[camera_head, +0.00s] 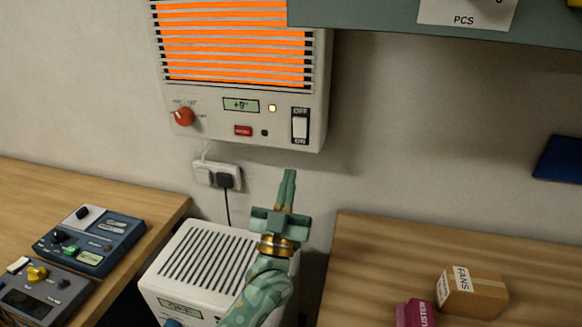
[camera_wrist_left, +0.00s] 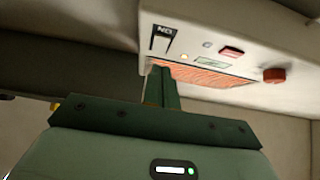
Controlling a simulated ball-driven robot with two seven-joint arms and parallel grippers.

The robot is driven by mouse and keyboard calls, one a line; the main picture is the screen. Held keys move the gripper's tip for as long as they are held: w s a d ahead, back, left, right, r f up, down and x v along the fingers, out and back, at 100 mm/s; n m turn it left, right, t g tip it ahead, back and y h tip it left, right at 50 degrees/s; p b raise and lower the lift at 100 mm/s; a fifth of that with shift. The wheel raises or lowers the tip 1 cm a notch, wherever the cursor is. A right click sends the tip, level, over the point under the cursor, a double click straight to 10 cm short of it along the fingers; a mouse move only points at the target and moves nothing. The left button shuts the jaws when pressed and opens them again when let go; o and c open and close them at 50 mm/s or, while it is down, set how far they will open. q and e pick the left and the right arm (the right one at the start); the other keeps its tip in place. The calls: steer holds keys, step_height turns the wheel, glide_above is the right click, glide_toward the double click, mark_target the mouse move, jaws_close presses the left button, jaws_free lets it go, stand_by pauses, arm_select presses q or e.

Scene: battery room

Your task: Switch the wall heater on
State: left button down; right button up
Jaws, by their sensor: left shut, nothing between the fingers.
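The white wall heater (camera_head: 215,125) hangs on the wall; its slats glow orange, its display (camera_head: 241,105) reads "+9°", and a small lamp (camera_head: 272,108) is lit. Its white rocker switch (camera_head: 300,126) is at the lower right, marked OFF above and ON below. The switch also shows in the left wrist view (camera_wrist_left: 162,39). I cannot tell for sure which end is pressed in. My left gripper (camera_head: 289,174) is shut and empty, fingers pointing up, just below the heater and the switch. Its fingers (camera_wrist_left: 162,88) also show in the wrist view. My right gripper is not in view.
The heater has a red knob (camera_head: 184,116) and a red button (camera_head: 243,131). A socket with a plug (camera_head: 224,181) is below. A white slatted unit (camera_head: 180,267) stands between two wooden benches. A grey-green shelf (camera_head: 390,31) overhangs at upper right. A cardboard box (camera_head: 478,298) sits right.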

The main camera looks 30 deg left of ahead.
arm_select(q)
steer(key=shift+v, duration=2.8)
steer(key=shift+w+f, duration=0.1)
steer(key=shift+w, duration=0.05)
